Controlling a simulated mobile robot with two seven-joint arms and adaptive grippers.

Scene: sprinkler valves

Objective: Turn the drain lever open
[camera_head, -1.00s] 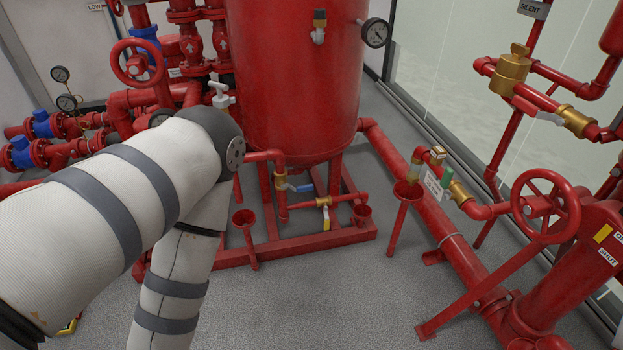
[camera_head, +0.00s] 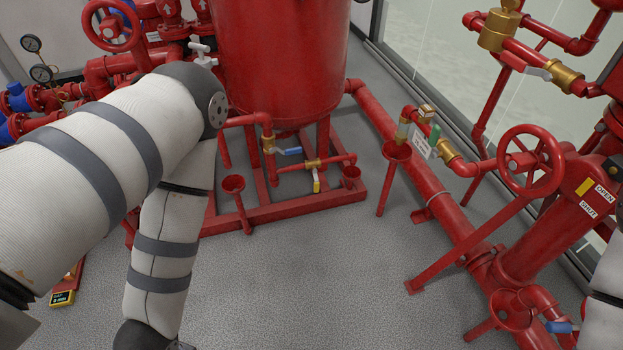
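Several valve levers are in view, and I cannot tell by a readable label which is the drain lever. A green lever (camera_head: 434,137) with a white tag (camera_head: 420,143) sits on a brass valve above a red funnel (camera_head: 397,151). At the tank's base are a blue lever (camera_head: 289,151) and a yellow lever (camera_head: 316,184). Another blue lever (camera_head: 558,327) shows at the lower right. My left arm hangs on the left with its wrist at the bottom edge; its gripper is out of frame. My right arm shows only at the right edge, its gripper unseen.
A red tank (camera_head: 281,60) stands on a red frame (camera_head: 290,208). A red handwheel (camera_head: 530,160) and thick piping (camera_head: 440,207) fill the right. A brass valve with a white lever (camera_head: 533,71) is at the upper right. The grey floor (camera_head: 310,280) in the middle is clear.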

